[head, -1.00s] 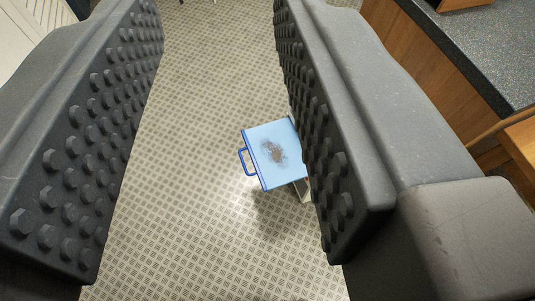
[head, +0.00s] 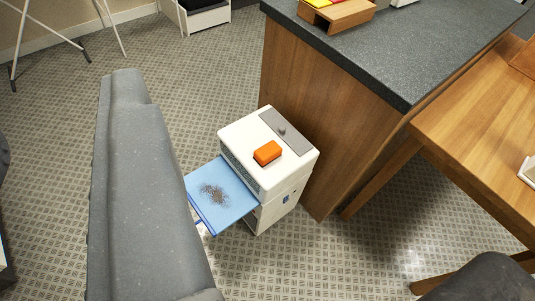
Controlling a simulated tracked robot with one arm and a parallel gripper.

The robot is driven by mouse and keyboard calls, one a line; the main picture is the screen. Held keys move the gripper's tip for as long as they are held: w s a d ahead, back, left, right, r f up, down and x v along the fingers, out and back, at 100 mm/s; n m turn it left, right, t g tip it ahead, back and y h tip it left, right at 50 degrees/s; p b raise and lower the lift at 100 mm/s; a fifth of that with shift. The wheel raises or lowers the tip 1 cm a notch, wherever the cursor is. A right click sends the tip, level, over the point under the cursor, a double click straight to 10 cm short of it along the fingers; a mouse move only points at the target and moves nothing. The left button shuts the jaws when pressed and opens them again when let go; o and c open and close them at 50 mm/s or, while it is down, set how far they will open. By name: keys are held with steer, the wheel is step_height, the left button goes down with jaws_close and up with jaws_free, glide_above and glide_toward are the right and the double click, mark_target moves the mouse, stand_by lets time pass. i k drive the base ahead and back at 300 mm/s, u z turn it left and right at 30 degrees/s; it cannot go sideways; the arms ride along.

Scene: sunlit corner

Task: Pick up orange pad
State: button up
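The orange pad (head: 267,153) is a small block lying on top of a white box-like unit (head: 243,136), right of the picture's middle. A light-blue tray (head: 202,181) with a dark speckled patch sticks out from the unit's left side. One large grey finger of my gripper (head: 150,190) shows on the left, close to the camera and in front of the tray's left end. No pad is against its visible side.
A wooden counter with a dark speckled top (head: 385,60) stands right behind the unit. A wooden table (head: 480,140) is at the right. A white bin (head: 205,18) and a tripod-like stand (head: 45,35) are at the back. The patterned floor (head: 245,65) between is open.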

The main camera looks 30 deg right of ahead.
mark_target(268, 153)
steer(key=z, duration=0.05)
steer(key=k, duration=0.85)
steer(key=u, duration=0.6)
steer(key=i, duration=1.35)
steer(key=z, duration=0.7)
steer(key=i, duration=0.8)
steer(key=z, duration=0.6)
